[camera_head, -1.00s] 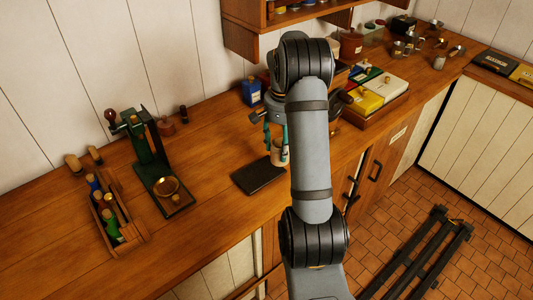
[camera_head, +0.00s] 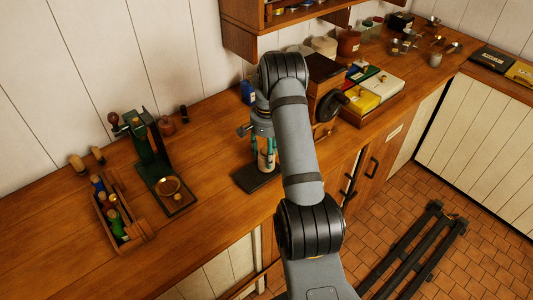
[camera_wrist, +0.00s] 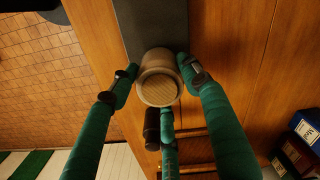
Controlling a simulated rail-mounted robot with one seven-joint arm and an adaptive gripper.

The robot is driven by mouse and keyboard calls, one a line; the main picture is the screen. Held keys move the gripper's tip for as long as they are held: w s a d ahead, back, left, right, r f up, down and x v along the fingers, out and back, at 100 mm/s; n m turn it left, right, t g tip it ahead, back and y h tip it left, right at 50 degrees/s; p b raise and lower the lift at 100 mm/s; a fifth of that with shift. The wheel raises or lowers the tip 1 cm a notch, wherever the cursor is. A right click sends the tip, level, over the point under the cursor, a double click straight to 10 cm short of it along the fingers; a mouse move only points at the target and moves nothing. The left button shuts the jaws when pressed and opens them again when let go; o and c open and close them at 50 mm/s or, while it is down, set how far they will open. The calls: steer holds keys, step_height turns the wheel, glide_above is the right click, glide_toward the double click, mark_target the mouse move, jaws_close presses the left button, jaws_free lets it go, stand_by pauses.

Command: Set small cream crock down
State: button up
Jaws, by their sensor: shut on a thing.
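The small cream crock (camera_head: 267,160) is upright in my gripper (camera_head: 266,150) in the head view, partly hidden by the green fingers. In the wrist view the crock (camera_wrist: 158,88) shows its round rim toward the camera, with green fingers of my gripper (camera_wrist: 160,72) shut around it. A dark flat slab (camera_head: 252,180) lies on the counter at the crock's base. In the wrist view the slab (camera_wrist: 150,22) runs up behind the crock. I cannot tell whether the crock's base touches the slab.
A green stand with a brass pan (camera_head: 168,186) and a wooden bottle rack (camera_head: 120,222) stand to the left. A wooden box with a dark wheel (camera_head: 325,90) and a tray of coloured boxes (camera_head: 372,92) are to the right. Bare counter (camera_head: 215,165) lies left of the slab.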

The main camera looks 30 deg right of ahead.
steer(key=shift+f, duration=0.15)
steer(key=o, duration=1.4)
steer(key=shift+o, duration=0.5)
steer(key=shift+r, duration=0.35)
steer(key=shift+w+r+b, duration=0.1)
steer(key=shift+r+b, duration=0.2)
steer(key=shift+r, duration=0.05)
step_height(320, 180, up, 11)
steer(key=b, duration=0.2)
